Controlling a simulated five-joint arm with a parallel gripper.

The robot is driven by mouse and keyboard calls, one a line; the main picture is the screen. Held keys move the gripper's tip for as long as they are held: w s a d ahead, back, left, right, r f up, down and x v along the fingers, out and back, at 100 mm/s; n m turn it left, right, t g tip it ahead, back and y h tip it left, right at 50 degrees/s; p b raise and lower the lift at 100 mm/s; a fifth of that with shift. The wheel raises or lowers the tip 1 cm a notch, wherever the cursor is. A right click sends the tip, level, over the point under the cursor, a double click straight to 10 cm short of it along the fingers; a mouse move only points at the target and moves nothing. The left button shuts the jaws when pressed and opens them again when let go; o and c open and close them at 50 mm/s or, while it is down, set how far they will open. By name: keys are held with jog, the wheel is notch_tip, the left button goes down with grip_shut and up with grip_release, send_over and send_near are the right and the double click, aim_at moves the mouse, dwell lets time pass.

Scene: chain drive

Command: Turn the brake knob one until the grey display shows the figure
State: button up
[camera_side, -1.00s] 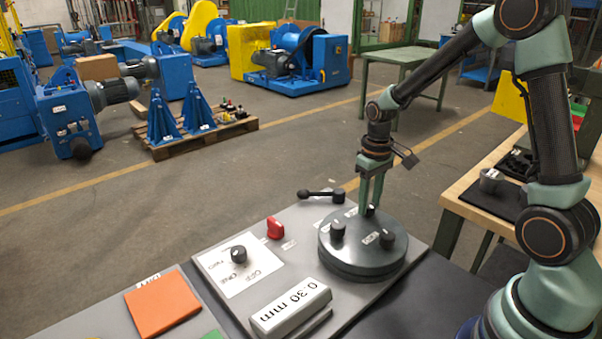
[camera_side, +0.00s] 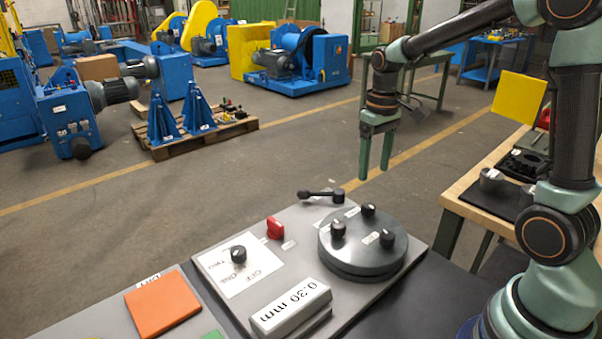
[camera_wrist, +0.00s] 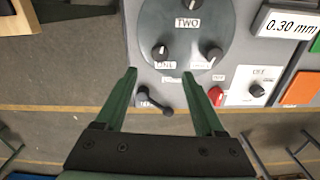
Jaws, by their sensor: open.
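The round grey disc (camera_side: 335,262) carries three black knobs. The back knob (camera_side: 368,210) shows in the wrist view (camera_wrist: 160,50) with a small label that appears to read ONE. The knob (camera_wrist: 211,52) beside it has a label too small to read; the third knob (camera_wrist: 192,4) is by the label TWO. The grey display (camera_side: 292,308) reads 0.30 mm, also in the wrist view (camera_wrist: 289,23). My gripper (camera_side: 374,172) is open and empty, raised above the back knob and touching nothing. Its fingers (camera_wrist: 160,74) show apart in the wrist view.
A black lever (camera_side: 322,194) stands behind the disc, a red knob (camera_side: 275,228) to its left. A black selector knob (camera_side: 238,254) sits on a white plate marked OFF. An orange pad (camera_side: 162,304) lies at front left. The air around my gripper is clear.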

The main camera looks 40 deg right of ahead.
notch_tip(320, 180, up, 3)
jog(key=shift+f, duration=0.2)
jog(key=s+a+r+n+t, duration=0.1)
jog(key=s+a+r+t, duration=0.3)
jog(key=s+a, duration=0.5)
jog(key=shift+t, duration=0.8)
jog(key=shift+a, duration=0.1)
dwell(0.5)
